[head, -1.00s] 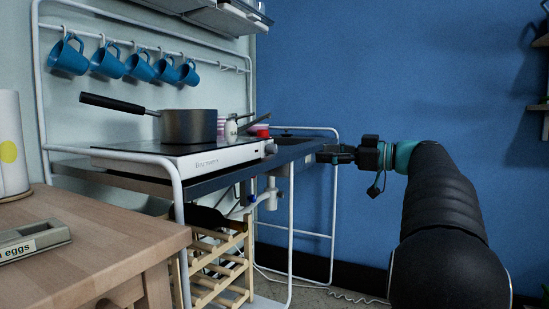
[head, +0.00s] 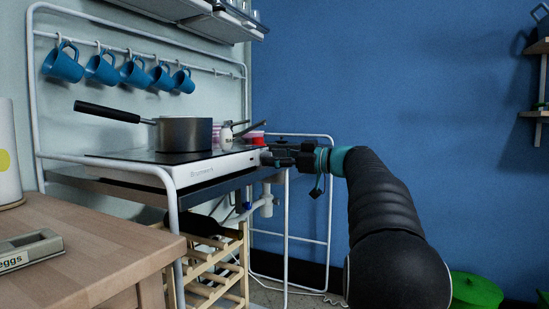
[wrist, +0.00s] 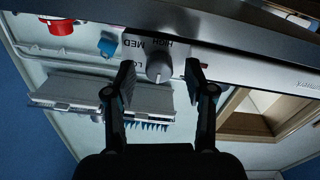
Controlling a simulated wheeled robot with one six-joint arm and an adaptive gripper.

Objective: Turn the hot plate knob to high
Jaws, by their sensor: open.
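The white hot plate (head: 205,169) with a black top sits on the counter in the head view. Its knob (wrist: 160,66) is a round grey dial in the wrist view, with HIGH, MED and a partly covered LO label around it. I cannot tell clearly which label it points to. My gripper (wrist: 160,80) is open, with one fingertip on each side of the knob and a gap visible on both sides. In the head view my gripper (head: 272,157) is at the right end of the hot plate's front, and it hides the knob there.
A dark pot (head: 184,134) with a long black handle stands on the hot plate. Blue mugs (head: 133,73) hang from a rail behind. A wooden bottle rack (head: 212,268) stands below. A wooden table (head: 85,262) is at front left. Red and blue items (wrist: 60,27) show in the wrist view.

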